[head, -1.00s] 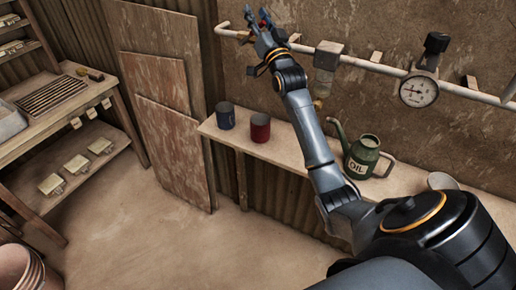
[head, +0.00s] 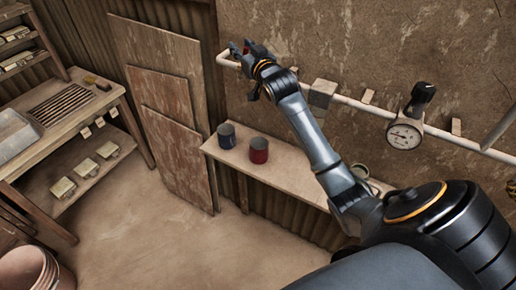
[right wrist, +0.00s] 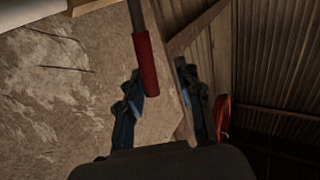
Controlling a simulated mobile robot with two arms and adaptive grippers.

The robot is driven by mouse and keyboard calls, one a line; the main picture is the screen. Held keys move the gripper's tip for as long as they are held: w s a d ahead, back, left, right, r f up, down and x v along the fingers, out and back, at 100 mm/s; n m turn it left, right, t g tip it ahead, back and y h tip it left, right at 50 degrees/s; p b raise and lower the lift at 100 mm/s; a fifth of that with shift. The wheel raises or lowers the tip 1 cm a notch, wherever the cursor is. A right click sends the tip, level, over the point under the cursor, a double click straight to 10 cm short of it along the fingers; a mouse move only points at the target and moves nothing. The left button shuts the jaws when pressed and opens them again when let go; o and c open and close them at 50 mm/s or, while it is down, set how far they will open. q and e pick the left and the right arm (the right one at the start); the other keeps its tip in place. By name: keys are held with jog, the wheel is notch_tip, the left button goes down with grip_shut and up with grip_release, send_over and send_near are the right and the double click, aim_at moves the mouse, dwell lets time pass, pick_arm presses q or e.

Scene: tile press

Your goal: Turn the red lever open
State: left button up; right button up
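The red lever (right wrist: 145,65) shows in the right wrist view as a red sleeve on a grey rod, coming down from the top. My right gripper (right wrist: 158,82) is open, with one finger on each side of the red sleeve; the sleeve is nearer the left finger, and I cannot tell whether they touch. In the head view my right gripper (head: 239,50) is at the left end of the wall pipe (head: 350,102), with a small red patch at its fingers. The lever's base is hidden there. My left gripper is not in view.
A gauge (head: 404,134) with a black-handled valve is on the pipe to the right. Boards (head: 180,130) lean on the wall at left. The floor between is clear.

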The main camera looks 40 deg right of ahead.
jog(key=s+a+f+b, duration=0.1)
jog(key=s+a+b, duration=0.1)
jog(key=s, duration=0.4)
jog(key=s+a+b, duration=0.1)
jog(key=s+b, duration=0.2)
jog(key=s, duration=0.4)
jog(key=s+a+f+g+b, duration=0.1)
jog(key=a+f+g+b, duration=0.1)
jog(key=f, duration=1.8)
jog(key=s+a+f+n+g+y+b, duration=0.1)
jog(key=f+g, duration=0.4)
jog(key=f, duration=1.4)
jog(key=shift+s+a+f+g+y+b, duration=0.3)
jog(key=shift+s+a+f+b, duration=0.2)
jog(key=shift+a, duration=0.55)
jog(key=shift+o, duration=0.2)
jog(key=shift+r, duration=0.15)
